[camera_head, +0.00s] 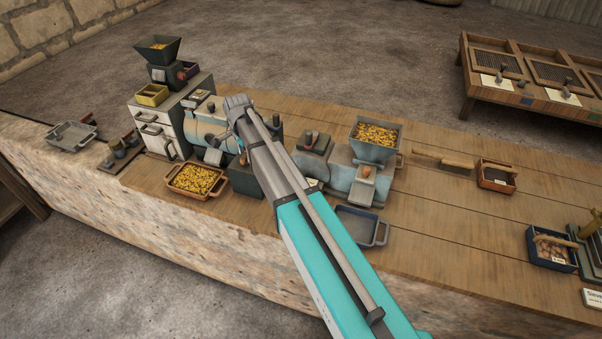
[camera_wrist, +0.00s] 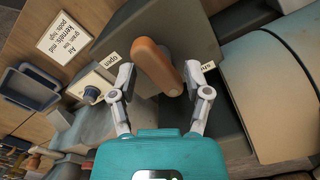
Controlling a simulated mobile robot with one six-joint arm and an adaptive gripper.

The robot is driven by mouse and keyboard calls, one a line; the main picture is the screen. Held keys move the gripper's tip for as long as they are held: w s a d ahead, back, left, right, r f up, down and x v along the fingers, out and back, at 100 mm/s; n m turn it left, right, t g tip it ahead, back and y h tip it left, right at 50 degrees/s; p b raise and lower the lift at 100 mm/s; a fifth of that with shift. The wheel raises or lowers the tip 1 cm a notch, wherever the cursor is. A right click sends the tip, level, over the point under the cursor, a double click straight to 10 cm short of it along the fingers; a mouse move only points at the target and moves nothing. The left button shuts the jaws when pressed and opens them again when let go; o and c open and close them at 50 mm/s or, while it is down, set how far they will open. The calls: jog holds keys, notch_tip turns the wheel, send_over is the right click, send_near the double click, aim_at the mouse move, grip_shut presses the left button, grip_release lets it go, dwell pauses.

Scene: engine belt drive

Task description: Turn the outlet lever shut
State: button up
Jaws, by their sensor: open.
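The outlet lever (camera_wrist: 153,62) has an orange-brown handle on a grey housing in the wrist view. It leans up and slightly left from its lower-right end, between an "open" label (camera_wrist: 110,60) on the left and a partly hidden "shut" label (camera_wrist: 207,67) on the right. My gripper (camera_wrist: 159,75) is open, with one finger on each side of the handle. I cannot tell whether either finger touches it. In the head view my arm reaches over the bench machines and hides the lever and fingers.
A tray of yellow kernels (camera_head: 190,187) stands left of my arm. An empty blue tray (camera_head: 360,226) and a filled hopper (camera_head: 376,132) stand to its right. In the wrist view, a dark knob (camera_wrist: 92,93) and a white sign (camera_wrist: 65,38) are at left, and a teal drum (camera_wrist: 285,85) is at right.

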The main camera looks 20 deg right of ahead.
aim_at(246, 154)
jog(key=m, duration=0.5)
jog(key=shift+m, duration=0.4)
jog(key=m, duration=0.5)
jog(key=shift+m, duration=0.3)
notch_tip(246, 154, up, 14)
jog(key=p, duration=1.4)
jog(key=s+d+f+n+b, duration=0.1)
jog(key=s+d+n, duration=0.5)
jog(key=s+n, duration=0.6)
jog(key=s+d+f+n+b, duration=0.1)
jog(key=s+d+n, duration=0.5)
jog(key=s+n, duration=0.6)
jog(key=shift+s+f+n+b, duration=0.2)
jog(key=shift+f+n+b, duration=0.15)
jog(key=shift+n, duration=0.15)
dwell(0.4)
dwell(0.4)
